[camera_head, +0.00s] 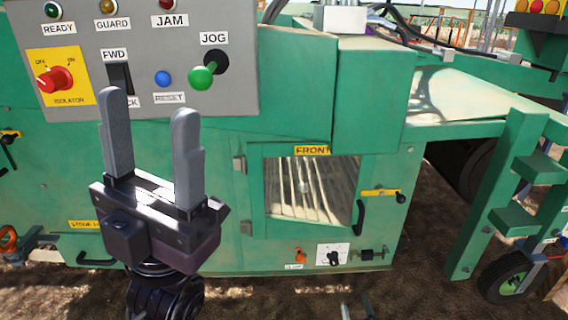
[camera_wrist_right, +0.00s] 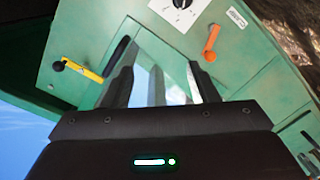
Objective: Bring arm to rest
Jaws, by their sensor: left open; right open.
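My left gripper (camera_head: 148,106) stands upright in front of the grey control panel in the head view. Its two grey fingers are apart with nothing between them. My right gripper (camera_wrist_right: 160,82) shows in the right wrist view with its dark fingers apart and empty. It points at the green machine's front, near the window and an orange knob (camera_wrist_right: 211,42). Two small grey tips at the bottom of the head view look like its fingers. Neither gripper visibly holds anything.
The green machine (camera_head: 375,90) has a front window (camera_head: 310,190) and a yellow latch (camera_head: 380,193). Bare ground lies below.

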